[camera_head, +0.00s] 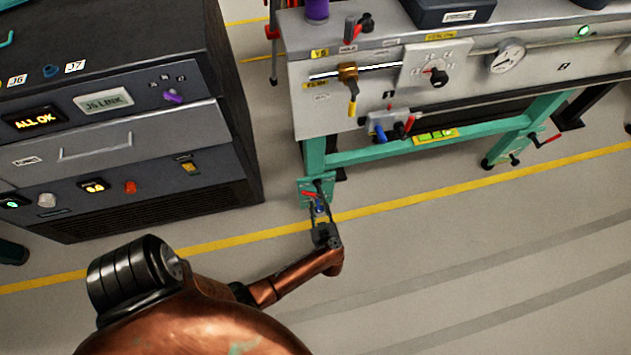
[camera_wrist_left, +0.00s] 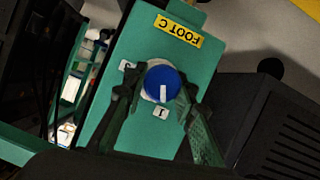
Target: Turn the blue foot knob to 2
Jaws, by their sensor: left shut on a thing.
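The blue foot knob (camera_wrist_left: 161,80) sits on a teal plate (camera_wrist_left: 125,135) under a yellow "FOOT C" label (camera_wrist_left: 178,30), which appears upside down in the left wrist view. The knob's white pointer line points down in that view, toward the small label marked 1 (camera_wrist_left: 161,112). Another small label (camera_wrist_left: 127,66), its number hard to read, lies to the left of the knob. My left gripper (camera_head: 321,212) is shut on the knob, with one finger on each side. In the head view the knob (camera_head: 319,208) is small and partly hidden by the fingers. My right gripper is not in view.
The teal frame (camera_head: 400,150) carries a grey bench panel (camera_head: 310,105) with knobs and a gauge above the foot. A dark control cabinet (camera_head: 225,120) stands at the left. Open floor (camera_head: 480,260) with a yellow line lies in front.

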